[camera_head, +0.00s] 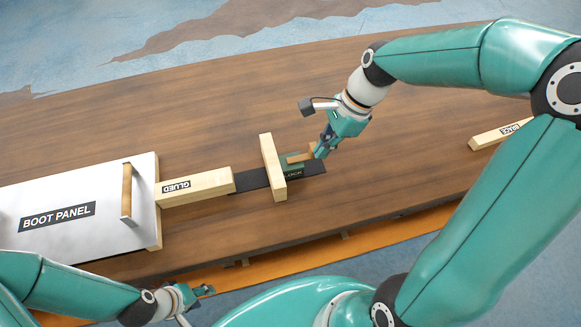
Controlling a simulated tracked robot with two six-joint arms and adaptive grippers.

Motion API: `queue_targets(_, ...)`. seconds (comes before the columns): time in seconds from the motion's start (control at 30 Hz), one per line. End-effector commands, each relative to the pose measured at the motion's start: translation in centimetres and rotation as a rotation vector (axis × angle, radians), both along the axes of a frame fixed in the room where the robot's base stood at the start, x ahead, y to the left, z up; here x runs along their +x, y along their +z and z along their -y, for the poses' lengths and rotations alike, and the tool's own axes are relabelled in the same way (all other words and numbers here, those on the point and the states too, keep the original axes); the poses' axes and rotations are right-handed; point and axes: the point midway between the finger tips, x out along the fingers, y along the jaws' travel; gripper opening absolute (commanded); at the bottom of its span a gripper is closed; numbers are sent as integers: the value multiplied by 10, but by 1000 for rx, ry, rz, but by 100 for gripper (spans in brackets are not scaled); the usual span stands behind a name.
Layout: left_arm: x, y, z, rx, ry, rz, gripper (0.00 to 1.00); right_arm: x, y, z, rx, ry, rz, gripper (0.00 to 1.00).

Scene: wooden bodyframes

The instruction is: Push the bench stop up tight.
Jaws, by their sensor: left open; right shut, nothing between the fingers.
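The bench stop appears to be the pale upright wooden crosspiece (270,160) standing across a dark rail (252,180) on the bench. My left gripper (208,290) is open and empty near the bench's front edge.
A white boot panel (90,190) with a wooden handle bar (126,190) lies at the left, against the "GLUED" beam. The brown bench (200,125) is clear behind the rail.

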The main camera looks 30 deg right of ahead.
Motion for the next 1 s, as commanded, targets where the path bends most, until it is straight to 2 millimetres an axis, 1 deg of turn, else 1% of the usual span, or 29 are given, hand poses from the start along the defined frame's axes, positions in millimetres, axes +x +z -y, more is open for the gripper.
queue_targets(0.1,0,0,0,0,0,0,45,-1,-18,-5,2,-5,-6,0)
queue_targets(0.47,0,-1,0,0,0,0,45,4,-86,-30,2,-11,-7,0)
queue_targets(0.5,0,4,0,0,0,0,45,7,-80,-38,1,-7,-1,0)
queue_targets(0.6,0,7,0,0,0,1,45,11,-80,-52,0,-7,-2,0)
queue_targets(0.7,0,9,0,0,0,1,45,13,-80,-60,0,-9,-1,0)
queue_targets(0.83,0,10,0,0,0,1,45,14,-81,-65,0,-13,-1,0)
queue_targets(1.0,0,9,0,0,0,1,45,15,-82,-66,0,-14,-1,0)
